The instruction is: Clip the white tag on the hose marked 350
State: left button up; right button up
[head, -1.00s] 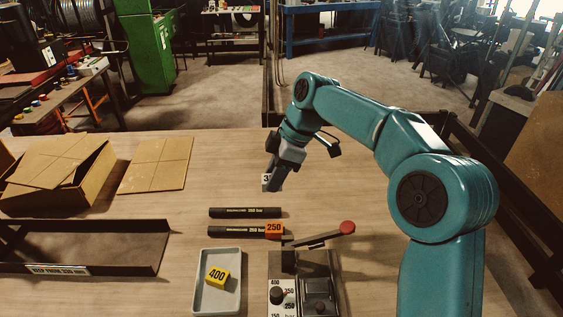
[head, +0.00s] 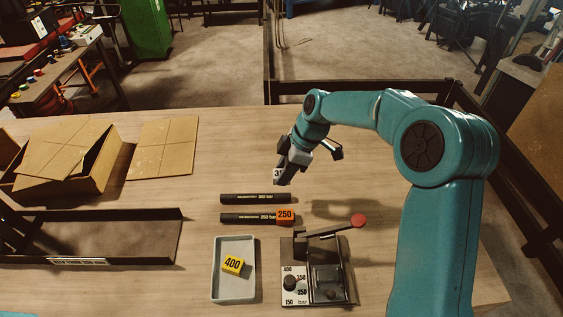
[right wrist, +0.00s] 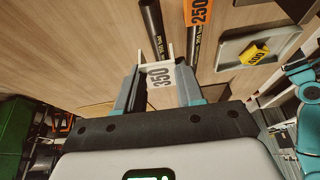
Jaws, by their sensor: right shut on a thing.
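The white tag (right wrist: 160,76), printed 350, is held between the fingers of my right gripper (head: 284,180). It also shows in the head view (head: 278,174), partly hidden by the fingers. The hose marked 350 (head: 240,198) is black and lies crosswise on the table, just nearer than the gripper. In the right wrist view this hose (right wrist: 152,28) runs up from behind the tag; whether they touch cannot be told. A second black hose (head: 245,217) lies parallel and carries the orange 250 tag (head: 285,215) at its right end. My left gripper is out of view.
A grey tray (head: 233,292) holds the yellow 400 tag (head: 232,265). The crimper (head: 328,285), with a red-knobbed lever (head: 358,220), stands to its right. A dark open bin (head: 110,238) and cardboard box (head: 85,170) are at left. Table right of the hoses is clear.

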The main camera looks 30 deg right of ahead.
aim_at(280, 194)
jog(key=shift+f, duration=0.15)
jog(key=shift+w+d+f+b, duration=0.1)
jog(key=shift+w+f+b, duration=0.15)
jog(key=shift+f, duration=0.15)
jog(key=shift+w+f+b, duration=0.15)
jog(key=shift+f+b, duration=0.1)
jog(key=shift+f, duration=0.55)
jog(key=shift+s+f+b, duration=0.2)
jog(key=shift+f+b, duration=0.1)
jog(key=shift+b, duration=0.2)
jog(key=f+b, duration=0.2)
jog(key=f, duration=0.2)
jog(key=shift+w, duration=0.2)
jog(key=shift+f+b, duration=0.3)
jog(key=shift+b, duration=0.25)
jog(key=shift+s, duration=0.25)
jog(key=shift+w+f, duration=0.15)
jog(key=shift+w, duration=0.05)
